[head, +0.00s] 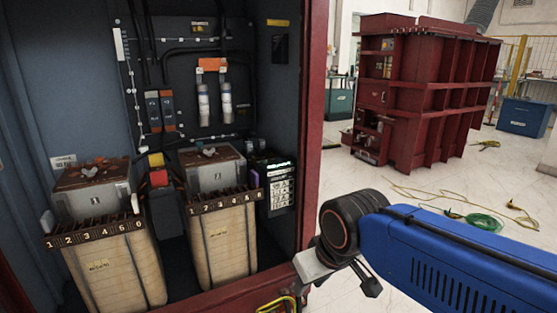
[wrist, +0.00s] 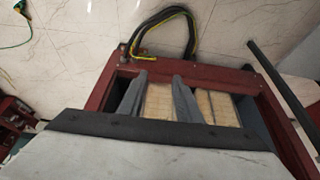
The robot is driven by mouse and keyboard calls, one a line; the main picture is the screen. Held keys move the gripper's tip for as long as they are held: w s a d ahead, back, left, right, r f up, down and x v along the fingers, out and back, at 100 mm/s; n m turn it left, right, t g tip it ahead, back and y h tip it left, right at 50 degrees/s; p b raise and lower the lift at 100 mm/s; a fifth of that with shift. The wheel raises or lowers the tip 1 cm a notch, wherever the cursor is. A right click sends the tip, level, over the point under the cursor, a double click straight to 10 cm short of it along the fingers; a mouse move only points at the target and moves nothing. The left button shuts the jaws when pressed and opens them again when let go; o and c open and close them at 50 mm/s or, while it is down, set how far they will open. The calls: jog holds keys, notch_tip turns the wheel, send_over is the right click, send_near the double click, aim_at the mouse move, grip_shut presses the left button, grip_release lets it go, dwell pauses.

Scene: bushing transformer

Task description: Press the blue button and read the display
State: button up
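In the head view a dark panel unit (head: 279,188) stands at the right inside the open cabinet, with a small lit strip like a display (head: 280,165) at its top and rows of white labels below. Its text is too small to read. A small blue-purple piece (head: 255,179) shows at its left edge; I cannot tell whether it is the blue button. My gripper (wrist: 160,76) is open and empty in the wrist view, its two grey fingers apart above the cabinet's lower front. In the head view my wrist is outside the cabinet, to the right of the panel unit.
The cabinet's red frame post (head: 313,120) stands between my arm and the panel unit. Two wooden-sided blocks with numbered strips (head: 95,232) (head: 224,203) fill the cabinet floor. Cables (wrist: 165,22) lie by the cabinet. A red transformer housing (head: 430,95) stands behind on open floor.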

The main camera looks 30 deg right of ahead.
grip_shut()
dwell(1.5)
